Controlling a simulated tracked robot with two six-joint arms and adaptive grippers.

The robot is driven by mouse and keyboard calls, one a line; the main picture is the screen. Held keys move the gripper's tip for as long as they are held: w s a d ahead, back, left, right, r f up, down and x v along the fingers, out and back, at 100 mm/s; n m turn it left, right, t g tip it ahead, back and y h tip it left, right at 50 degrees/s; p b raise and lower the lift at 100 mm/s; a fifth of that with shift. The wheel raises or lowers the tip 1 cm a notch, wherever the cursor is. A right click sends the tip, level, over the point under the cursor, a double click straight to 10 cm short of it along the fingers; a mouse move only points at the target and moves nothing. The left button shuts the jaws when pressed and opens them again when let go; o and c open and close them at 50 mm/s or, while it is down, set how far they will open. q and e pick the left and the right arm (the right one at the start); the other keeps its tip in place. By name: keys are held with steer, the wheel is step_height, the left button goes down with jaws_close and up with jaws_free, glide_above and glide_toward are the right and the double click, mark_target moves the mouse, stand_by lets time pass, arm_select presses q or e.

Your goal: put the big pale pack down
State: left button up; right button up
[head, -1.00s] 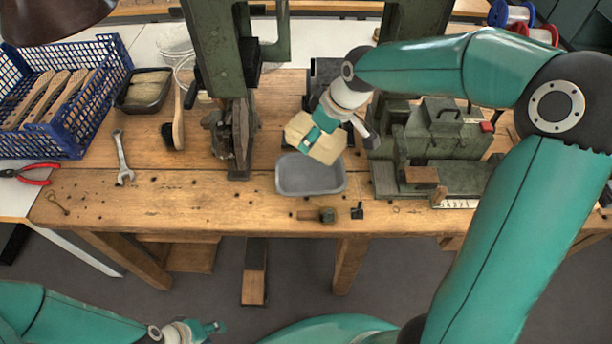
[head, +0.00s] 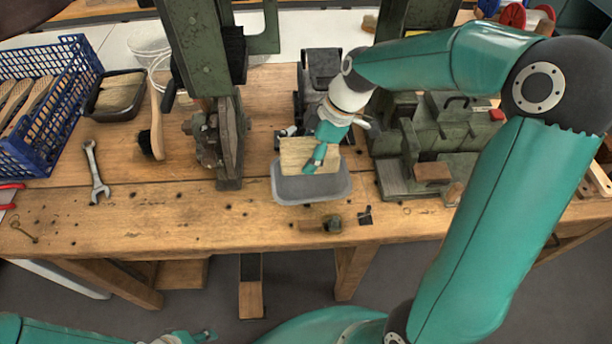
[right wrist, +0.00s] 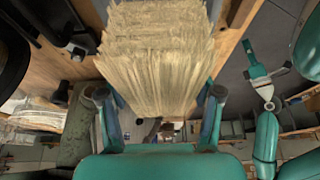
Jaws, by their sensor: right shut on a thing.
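The big pale pack (head: 309,155) is a block of straw-coloured bristles. My right gripper (head: 318,160) is shut on it, and the pack sits between the two fingers in the right wrist view (right wrist: 155,60). In the head view the pack covers the back part of the grey tray (head: 312,194) on the bench. I cannot tell whether it touches the tray. My left gripper (head: 203,335) is low at the bottom edge of the head view, away from the bench, too small to read its fingers.
A green machine column (head: 203,50) stands left of the tray and a green machine (head: 425,140) stands right. A brush (head: 155,125), a spanner (head: 95,170), a dark tray (head: 117,95) and a blue crate (head: 75,90) lie further left. Bare wood lies left of the grey tray.

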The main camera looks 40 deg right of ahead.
mark_target(331, 146)
step_height(331, 146, down, 8)
steer(key=shift+f, duration=0.2)
stand_by(0.3)
steer(key=o, duration=1)
steer(key=shift+r, duration=0.1)
steer(key=v, duration=1.2)
steer(key=shift+s, duration=0.1)
